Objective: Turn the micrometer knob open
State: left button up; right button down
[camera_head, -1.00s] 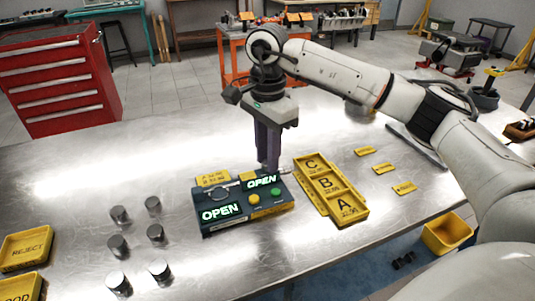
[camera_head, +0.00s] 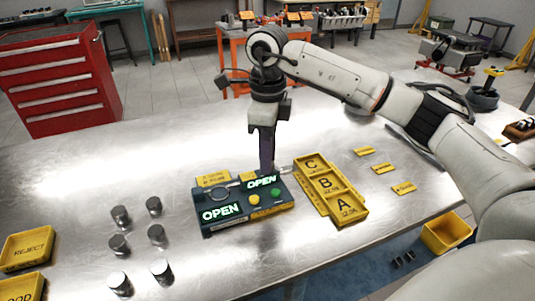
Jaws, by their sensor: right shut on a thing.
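My left gripper is not in view.
A yellow tray (camera_head: 345,212) marked A, B, C stands just right of the station. Several metal cylinders (camera_head: 121,216) stand at left, near the REJECT tray (camera_head: 27,248) and another yellow tray. Small yellow labels (camera_head: 383,168) lie at right. The table's left back is clear.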

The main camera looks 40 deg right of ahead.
jog(key=shift+d+r+m, duration=0.1)
jog(key=shift+m, duration=0.6)
jog(key=c, duration=1.5)
grip_release()
jog(key=shift+r, duration=0.1)
notch_tip(320, 180, up, 10)
jog(key=shift+r, duration=0.1)
